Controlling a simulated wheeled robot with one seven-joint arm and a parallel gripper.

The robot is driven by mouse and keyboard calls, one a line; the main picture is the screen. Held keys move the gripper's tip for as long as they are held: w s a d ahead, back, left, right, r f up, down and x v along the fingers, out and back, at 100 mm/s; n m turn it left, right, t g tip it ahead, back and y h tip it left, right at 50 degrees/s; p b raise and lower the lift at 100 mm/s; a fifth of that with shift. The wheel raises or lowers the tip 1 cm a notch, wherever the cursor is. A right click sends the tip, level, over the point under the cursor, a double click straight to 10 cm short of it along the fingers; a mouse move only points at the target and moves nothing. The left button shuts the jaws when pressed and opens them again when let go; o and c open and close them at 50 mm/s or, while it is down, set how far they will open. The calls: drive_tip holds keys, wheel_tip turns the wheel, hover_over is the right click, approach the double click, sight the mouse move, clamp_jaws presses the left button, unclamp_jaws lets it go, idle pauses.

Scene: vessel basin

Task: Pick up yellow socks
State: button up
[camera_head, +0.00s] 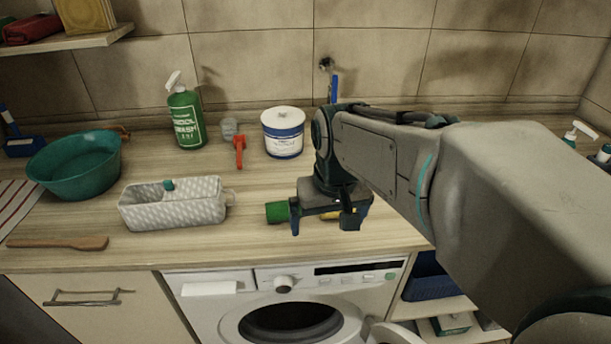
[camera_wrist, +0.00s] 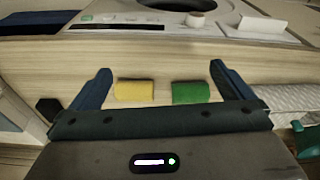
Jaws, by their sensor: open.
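The yellow socks (camera_wrist: 134,91) show in the wrist view as a small rolled yellow bundle on the wooden counter, nearer the left finger. A green rolled bundle (camera_wrist: 190,92) lies beside them with a small gap, nearer the right finger. My gripper (camera_wrist: 160,74) is open and empty, its fingers framing both bundles in the picture. In the head view my gripper (camera_head: 322,222) hangs low over the counter near its front edge. There, only a sliver of the yellow socks shows behind it, and the green bundle (camera_head: 276,212) sticks out left. I cannot tell the exact height gap.
A white woven basket (camera_head: 172,216) stands left of the gripper. A white-and-blue tub (camera_head: 283,145), a red-orange tool (camera_head: 239,151) and a green spray bottle (camera_head: 186,120) stand behind. A teal basin (camera_head: 74,174) and wooden spatula (camera_head: 58,243) lie left. A washing machine (camera_head: 205,312) is below the counter.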

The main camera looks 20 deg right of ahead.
drive_tip(key=w+d+r+m+g, duration=0.1)
drive_tip(key=w+d, duration=0.3)
drive_tip(key=w, duration=0.2)
drive_tip(key=w+d+r+g, duration=0.1)
drive_tip(key=w+d+r, duration=0.15)
drive_tip(key=w, duration=0.45)
drive_tip(key=f, duration=0.9)
drive_tip(key=d+f+p, duration=0.1)
drive_tip(key=f, duration=0.4)
drive_tip(key=shift+d+f, duration=0.1)
drive_tip(key=shift+f, duration=0.25)
drive_tip(key=c, duration=1)
